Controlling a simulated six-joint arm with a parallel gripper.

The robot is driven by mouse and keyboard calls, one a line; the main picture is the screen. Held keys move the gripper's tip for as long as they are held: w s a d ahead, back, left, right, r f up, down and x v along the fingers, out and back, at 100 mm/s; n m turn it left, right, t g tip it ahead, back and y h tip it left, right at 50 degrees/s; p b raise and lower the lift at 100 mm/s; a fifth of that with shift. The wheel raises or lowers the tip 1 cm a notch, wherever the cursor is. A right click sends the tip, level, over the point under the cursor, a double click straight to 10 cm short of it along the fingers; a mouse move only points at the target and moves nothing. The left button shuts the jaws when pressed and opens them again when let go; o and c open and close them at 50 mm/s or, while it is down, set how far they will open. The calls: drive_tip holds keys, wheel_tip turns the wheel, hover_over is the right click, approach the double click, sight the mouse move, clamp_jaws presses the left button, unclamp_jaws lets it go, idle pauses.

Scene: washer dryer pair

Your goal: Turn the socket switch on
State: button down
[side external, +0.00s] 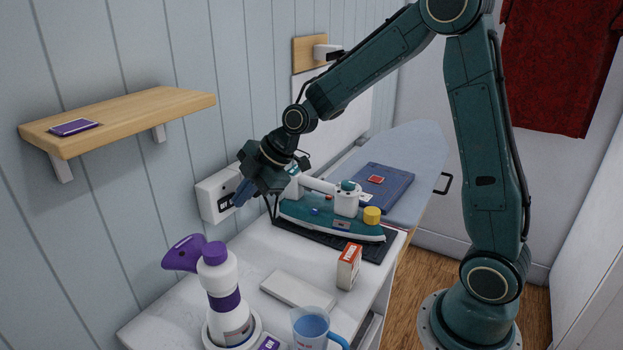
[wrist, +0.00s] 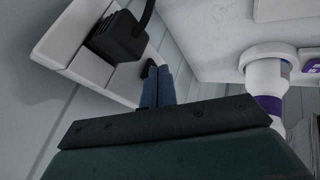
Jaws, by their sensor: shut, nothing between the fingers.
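The white socket box (side external: 211,189) is on the panelled wall above the left end of the worktop, and fills the upper left of the wrist view (wrist: 62,35). A black plug (wrist: 118,38) with a cable sits in it. A small dark part, seemingly a switch (wrist: 149,70), shows at the box's near end, partly hidden by my fingers. My gripper (side external: 238,196) is shut and empty, its blue fingertips (wrist: 158,72) at that end of the box. I cannot tell whether they touch the switch, or its position.
A teal iron (side external: 325,217) stands on a dark mat right of my gripper. A purple-white spray bottle (side external: 222,290), a small box (side external: 348,266) and a blue jug (side external: 311,328) stand nearer. A wooden shelf (side external: 150,112) juts from the wall at upper left.

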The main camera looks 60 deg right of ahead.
drive_tip(key=shift+w+d+n, duration=0.15)
drive_tip(key=shift+w+n, duration=0.15)
drive_tip(key=shift+n, duration=0.1)
drive_tip(key=shift+a, duration=0.25)
drive_tip(key=shift+s+a, duration=0.3)
drive_tip(key=shift+a, duration=0.2)
drive_tip(key=shift+s, duration=0.15)
drive_tip(key=s+d+r, duration=0.2)
drive_tip(key=s+r, duration=0.6)
drive_tip(key=s, duration=0.1)
drive_tip(key=shift+d, duration=0.2)
idle(0.5)
